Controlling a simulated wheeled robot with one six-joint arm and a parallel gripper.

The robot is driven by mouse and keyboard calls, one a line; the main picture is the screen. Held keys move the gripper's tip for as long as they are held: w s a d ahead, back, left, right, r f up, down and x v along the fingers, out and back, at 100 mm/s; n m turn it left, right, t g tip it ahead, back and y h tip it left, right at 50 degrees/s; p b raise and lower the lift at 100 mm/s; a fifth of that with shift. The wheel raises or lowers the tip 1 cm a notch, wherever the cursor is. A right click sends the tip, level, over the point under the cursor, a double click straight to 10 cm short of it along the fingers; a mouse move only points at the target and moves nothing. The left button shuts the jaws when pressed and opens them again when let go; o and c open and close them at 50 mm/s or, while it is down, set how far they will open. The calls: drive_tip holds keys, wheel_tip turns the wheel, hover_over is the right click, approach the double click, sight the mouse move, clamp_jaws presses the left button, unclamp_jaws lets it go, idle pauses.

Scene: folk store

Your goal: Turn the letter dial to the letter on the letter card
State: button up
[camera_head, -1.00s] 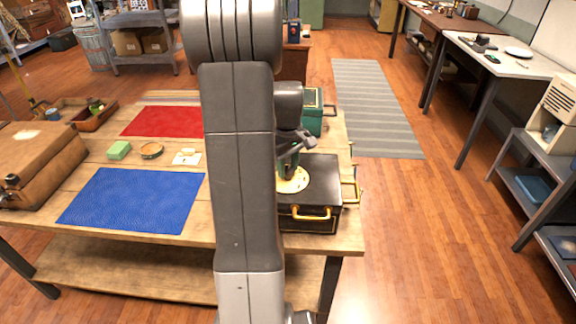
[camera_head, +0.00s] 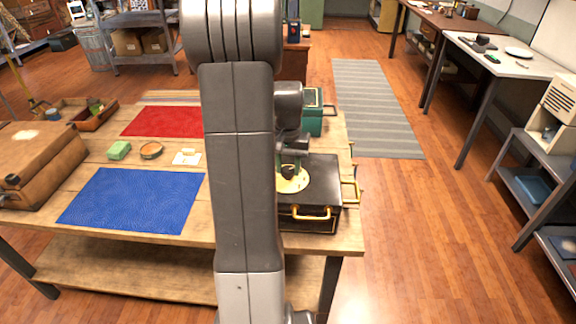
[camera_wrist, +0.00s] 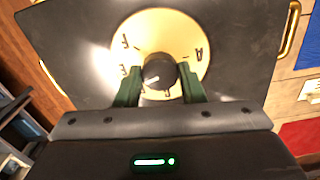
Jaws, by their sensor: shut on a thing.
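The letter dial is a black knob (camera_wrist: 159,74) on a round gold plate (camera_wrist: 150,30), set in the top of a black box (camera_head: 322,180) with gold handles. In the wrist view, an A shows at the plate's right and F and E at its left; lower letters are partly hidden. A white mark on the knob points toward the lower left. My gripper (camera_wrist: 158,78) has its green fingers on both sides of the knob and is shut on it. A small white card (camera_head: 186,158), likely the letter card, lies on the table; its letter is unreadable.
The wooden table (camera_head: 225,248) holds a blue mat (camera_head: 133,200), a red mat (camera_head: 163,121), a green block (camera_head: 119,150), a small round dish (camera_head: 151,151) and a brown case (camera_head: 38,160). A green box (camera_head: 311,118) stands behind the black box. My arm covers part of the table.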

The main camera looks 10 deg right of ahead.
sight(288, 169)
drive_tip(key=shift+m, duration=1.6)
drive_tip(key=o, duration=1)
wheel_tip(288, 169, up, 14)
drive_tip(key=shift+f, duration=0.1)
wheel_tip(288, 169, down, 14)
drive_tip(key=shift+r, duration=0.1)
